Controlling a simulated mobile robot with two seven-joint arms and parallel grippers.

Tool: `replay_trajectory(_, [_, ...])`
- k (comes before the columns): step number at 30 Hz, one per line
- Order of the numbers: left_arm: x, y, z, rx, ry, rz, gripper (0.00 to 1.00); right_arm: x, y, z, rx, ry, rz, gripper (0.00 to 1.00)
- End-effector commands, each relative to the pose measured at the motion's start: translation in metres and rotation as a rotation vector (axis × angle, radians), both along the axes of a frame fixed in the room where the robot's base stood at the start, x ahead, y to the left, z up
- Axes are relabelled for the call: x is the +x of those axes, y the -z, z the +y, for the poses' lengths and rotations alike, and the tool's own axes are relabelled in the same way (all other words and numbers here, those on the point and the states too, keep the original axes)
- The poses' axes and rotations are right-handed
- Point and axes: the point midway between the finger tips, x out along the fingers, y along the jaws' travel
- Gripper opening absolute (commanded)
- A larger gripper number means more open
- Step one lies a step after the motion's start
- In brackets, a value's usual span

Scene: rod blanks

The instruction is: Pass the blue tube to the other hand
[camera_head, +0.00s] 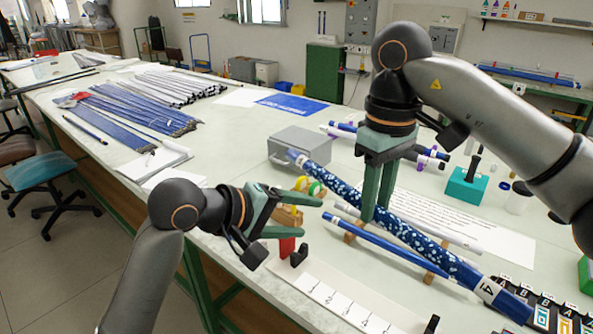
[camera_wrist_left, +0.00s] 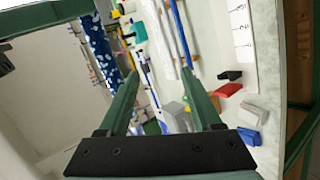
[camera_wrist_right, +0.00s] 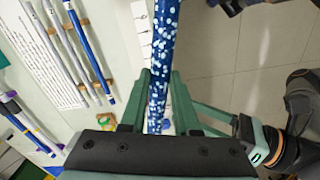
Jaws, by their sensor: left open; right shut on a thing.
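The blue tube (camera_head: 416,241) is dark blue with pale speckles and has a white band marked 4 near its lower right end. My right gripper (camera_head: 375,212) is shut on it near its middle and holds it tilted above the table. In the right wrist view the tube (camera_wrist_right: 165,40) runs between the fingers (camera_wrist_right: 158,82). My left gripper (camera_head: 310,214) is open and empty, to the left of the tube and apart from it. In the left wrist view the tube (camera_wrist_left: 97,45) shows at upper left, outside the open fingers (camera_wrist_left: 155,60).
A plain blue rod (camera_head: 385,246) and a white rod (camera_head: 440,232) lie on wooden supports below the tube. A grey box (camera_head: 300,147), a red block (camera_head: 287,247) and a teal block (camera_head: 464,188) stand on the table. Bundled rods (camera_head: 125,115) lie far left.

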Motion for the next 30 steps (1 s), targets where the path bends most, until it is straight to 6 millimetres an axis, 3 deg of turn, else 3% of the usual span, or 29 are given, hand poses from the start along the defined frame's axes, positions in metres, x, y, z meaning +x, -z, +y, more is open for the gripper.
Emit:
replay_trajectory(1, [-0.004,-0.022,-0.003,-0.003,0.006,0.007,0.66,0.0,0.0,0.0,0.0,0.0,0.0,0.0])
replay_trajectory(6, [-0.026,-0.073,-0.006,0.007,0.006,0.077,0.66,0.0,0.0,0.0,0.0,0.0,0.0,0.0])
replay_trajectory(13, [-0.053,-0.114,-0.002,0.044,-0.023,0.136,0.66,0.0,0.0,0.0,0.0,0.0,0.0,0.0])
replay_trajectory(20, [-0.06,-0.121,-0.003,0.06,-0.04,0.157,0.66,0.0,0.0,0.0,0.0,0.0,0.0,0.0])
replay_trajectory(30, [-0.033,-0.087,-0.036,0.059,-0.042,0.162,0.66,0.0,0.0,0.0,0.0,0.0,0.0,0.0])
